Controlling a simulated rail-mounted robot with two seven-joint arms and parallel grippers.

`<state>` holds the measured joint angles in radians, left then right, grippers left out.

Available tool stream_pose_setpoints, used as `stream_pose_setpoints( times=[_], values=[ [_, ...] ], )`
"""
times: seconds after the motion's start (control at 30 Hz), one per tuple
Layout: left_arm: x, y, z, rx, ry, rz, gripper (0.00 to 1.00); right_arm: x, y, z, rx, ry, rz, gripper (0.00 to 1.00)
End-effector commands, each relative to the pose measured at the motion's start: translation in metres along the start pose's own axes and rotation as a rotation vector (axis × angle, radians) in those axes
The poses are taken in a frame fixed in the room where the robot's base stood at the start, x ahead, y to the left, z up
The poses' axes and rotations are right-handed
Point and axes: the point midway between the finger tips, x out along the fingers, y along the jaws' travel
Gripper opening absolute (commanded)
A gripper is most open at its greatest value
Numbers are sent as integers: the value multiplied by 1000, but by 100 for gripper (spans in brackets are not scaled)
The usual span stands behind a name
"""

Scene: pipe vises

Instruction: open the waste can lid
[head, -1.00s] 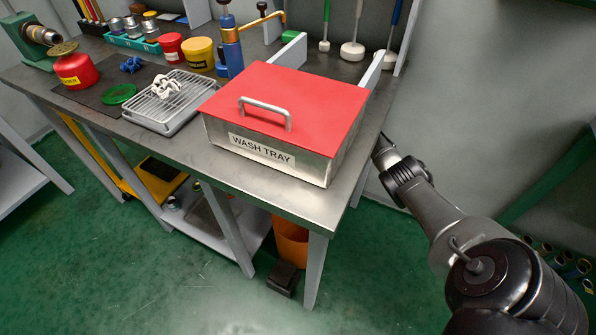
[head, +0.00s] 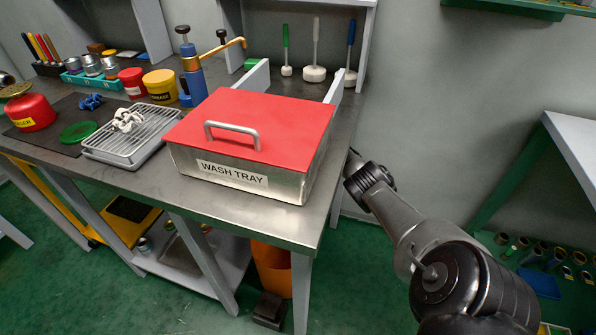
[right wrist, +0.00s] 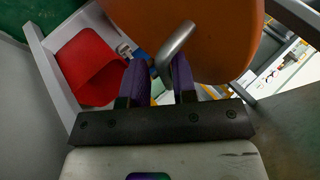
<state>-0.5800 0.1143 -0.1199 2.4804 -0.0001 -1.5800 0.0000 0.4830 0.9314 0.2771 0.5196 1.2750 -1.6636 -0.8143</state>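In the head view, an orange can (head: 272,268) stands on the floor under the right end of the bench, partly hidden by the bench top and leg. In the right wrist view, a rounded orange surface (right wrist: 225,35) fills the top middle, with a curved metal handle (right wrist: 180,38) on it. My right gripper (right wrist: 161,68) has its two purple fingers close on either side of this handle and looks shut on it. In the head view, the right gripper is hidden behind the bench edge. My left gripper is out of view.
A red-lidded wash tray (head: 254,128) sits on the bench (head: 250,215) above the can. A dark block (head: 270,309) lies on the floor before the can. Bench legs stand close by. A red object (right wrist: 88,62) shows beside the gripper. Green floor in front is clear.

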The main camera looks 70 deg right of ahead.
Motion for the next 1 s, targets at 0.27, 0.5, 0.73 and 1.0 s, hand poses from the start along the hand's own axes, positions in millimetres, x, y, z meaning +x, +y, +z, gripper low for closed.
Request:
stream_pose_setpoints(
  times=[0.27,0.5,0.73,1.0],
  values=[
    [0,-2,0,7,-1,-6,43,-3,0,-1,-2,2,2,38],
    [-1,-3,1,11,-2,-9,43,-12,-1,-2,-4,5,2,38],
    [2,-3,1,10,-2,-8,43,-44,0,-1,-3,6,3,38],
    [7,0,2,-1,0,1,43,-72,0,1,-2,3,3,38]
  ],
)
